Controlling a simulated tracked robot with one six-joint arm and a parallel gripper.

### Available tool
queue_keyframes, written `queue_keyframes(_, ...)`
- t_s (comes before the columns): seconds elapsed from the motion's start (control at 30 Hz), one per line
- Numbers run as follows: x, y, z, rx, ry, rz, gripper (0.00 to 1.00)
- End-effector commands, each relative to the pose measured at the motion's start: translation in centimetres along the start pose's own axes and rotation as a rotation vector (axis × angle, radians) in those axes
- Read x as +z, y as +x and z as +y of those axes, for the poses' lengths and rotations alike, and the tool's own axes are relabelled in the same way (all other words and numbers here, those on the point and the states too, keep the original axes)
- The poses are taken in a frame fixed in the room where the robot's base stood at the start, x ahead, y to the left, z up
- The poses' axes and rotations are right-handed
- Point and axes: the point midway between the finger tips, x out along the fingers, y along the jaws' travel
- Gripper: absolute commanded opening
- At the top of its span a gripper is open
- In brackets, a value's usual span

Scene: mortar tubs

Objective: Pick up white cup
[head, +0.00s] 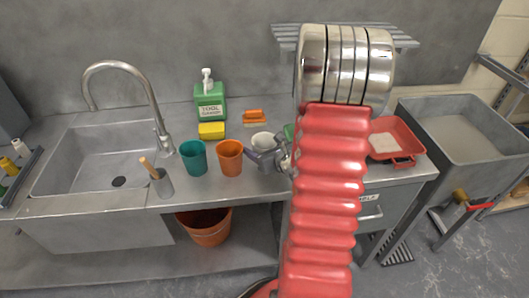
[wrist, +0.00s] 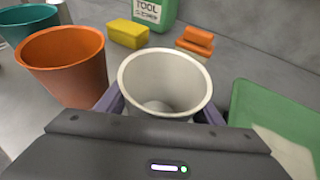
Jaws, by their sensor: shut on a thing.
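The white cup (head: 263,141) stands upright at the end of my arm in the head view, partly hidden by my gripper (head: 262,157). In the wrist view the white cup (wrist: 165,82) sits between the two purple fingers of my gripper (wrist: 166,105), which is shut on it. Its mouth faces up and the inside looks empty. My gripper body covers the cup's lower part. I cannot tell whether the cup's base touches the counter.
An orange cup (head: 229,158) stands close left of the white cup, with a teal cup (head: 194,157) beyond. Behind are a yellow sponge (head: 211,130), a green tool cleaner bottle (head: 209,104) and an orange brush (head: 253,116). A red tray (head: 407,136) lies right.

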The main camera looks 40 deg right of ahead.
Motion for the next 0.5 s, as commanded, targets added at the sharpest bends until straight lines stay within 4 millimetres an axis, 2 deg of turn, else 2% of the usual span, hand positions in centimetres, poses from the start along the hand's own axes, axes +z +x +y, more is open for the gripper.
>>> queue_keyframes(0.5, 0.67, -0.22, 0.05, 0.001, -0.001, -0.002, 0.36)
